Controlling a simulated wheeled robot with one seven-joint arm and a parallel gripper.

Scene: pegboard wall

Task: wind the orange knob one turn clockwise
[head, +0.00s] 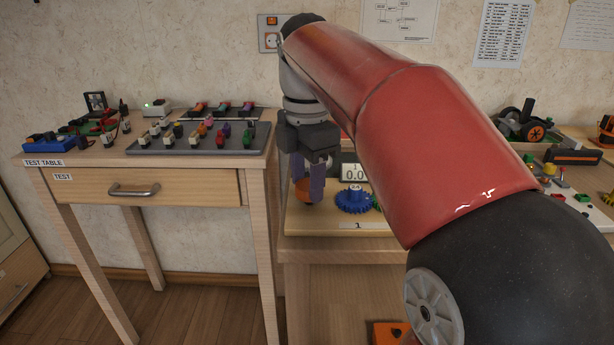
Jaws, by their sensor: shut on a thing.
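The orange knob (302,191) stands on the pale board marked 1 (337,224), at the left end of the bench right of the test table. My gripper (308,188) points down over the knob with its purple-grey fingers on either side of it. It is shut on the knob, and the fingers hide much of it. A blue gear (354,199) sits on the same board just right of my gripper. A small display (353,172) stands behind the gear, partly hidden by my arm.
The test table (252,164) on the left bears a dark tray (137,146) of coloured parts and several small devices. More parts, including a dark block with orange (573,156), stand on the right. My red arm hides the bench's middle.

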